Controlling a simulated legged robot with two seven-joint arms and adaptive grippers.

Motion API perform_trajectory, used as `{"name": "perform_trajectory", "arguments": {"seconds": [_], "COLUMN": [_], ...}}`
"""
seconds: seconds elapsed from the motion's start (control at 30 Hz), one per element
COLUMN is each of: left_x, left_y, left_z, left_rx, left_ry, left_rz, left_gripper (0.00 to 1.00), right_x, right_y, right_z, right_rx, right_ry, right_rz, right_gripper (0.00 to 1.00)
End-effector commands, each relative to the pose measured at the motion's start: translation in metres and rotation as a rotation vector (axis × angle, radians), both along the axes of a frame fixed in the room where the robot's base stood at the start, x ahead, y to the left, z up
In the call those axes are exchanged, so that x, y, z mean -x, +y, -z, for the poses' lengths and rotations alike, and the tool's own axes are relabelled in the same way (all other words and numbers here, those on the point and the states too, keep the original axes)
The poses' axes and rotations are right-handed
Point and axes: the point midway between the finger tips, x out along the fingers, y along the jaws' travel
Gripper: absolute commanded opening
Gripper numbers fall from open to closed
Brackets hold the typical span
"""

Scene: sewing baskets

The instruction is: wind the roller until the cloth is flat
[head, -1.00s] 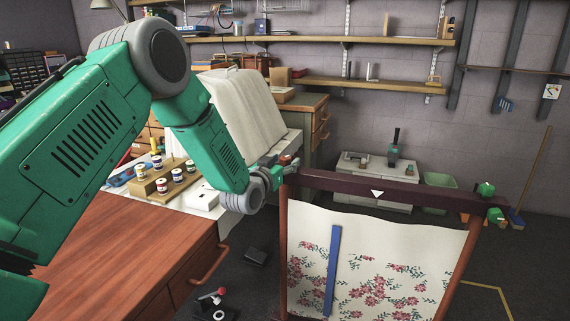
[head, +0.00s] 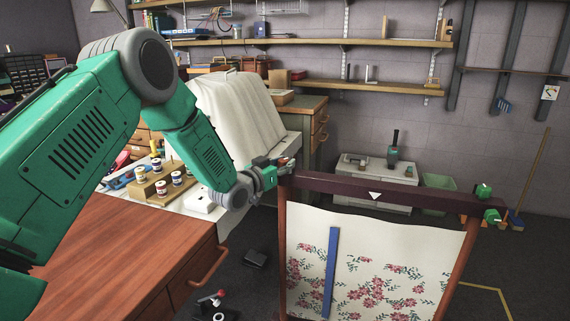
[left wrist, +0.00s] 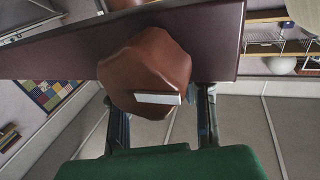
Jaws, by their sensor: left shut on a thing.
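The cloth (head: 400,247) is white with pink flowers and hangs in a wooden frame below a dark maroon bar (head: 410,192) with a white triangle mark. Its upper edge is wavy. A blue strip (head: 331,270) stands upright in front of the cloth. My left gripper (head: 281,168) is at the left end of the bar. In the left wrist view a brown faceted knob (left wrist: 145,60) with a pale mark sits between the fingers of my left gripper (left wrist: 163,98), which is shut on it. The knob hides the fingertips. My right gripper is out of view.
A low grey cabinet (head: 360,170) stands behind the frame. Dark floor (head: 510,265) is open at right.

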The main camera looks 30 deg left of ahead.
Motion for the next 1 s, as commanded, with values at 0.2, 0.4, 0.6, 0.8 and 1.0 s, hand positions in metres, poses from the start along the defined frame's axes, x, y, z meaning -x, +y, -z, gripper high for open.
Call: {"name": "perform_trajectory", "arguments": {"seconds": [0.2, 0.4, 0.6, 0.8, 1.0], "left_x": [0.0001, 0.0009, 0.0010, 0.0010, 0.0011], "left_y": [0.0010, 0.0006, 0.0008, 0.0004, -0.0003], "left_z": [-0.0002, 0.0012, 0.0016, 0.0012, 0.0004], "left_rx": [0.000, 0.001, 0.000, 0.000, 0.000], "left_ry": [0.000, 0.004, 0.005, 0.004, 0.003], "left_rz": [0.124, 0.155, 0.153, 0.153, 0.154], "left_gripper": [0.00, 0.00, 0.00, 0.49, 0.49], "right_x": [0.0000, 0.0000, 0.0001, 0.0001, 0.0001], "right_y": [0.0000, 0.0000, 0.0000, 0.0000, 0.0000], "right_z": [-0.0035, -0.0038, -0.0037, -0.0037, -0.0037], "right_rx": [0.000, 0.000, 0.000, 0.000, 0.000], "right_ry": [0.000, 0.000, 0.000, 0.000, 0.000], "right_rz": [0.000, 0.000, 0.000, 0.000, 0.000], "right_gripper": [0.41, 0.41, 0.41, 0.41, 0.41]}}
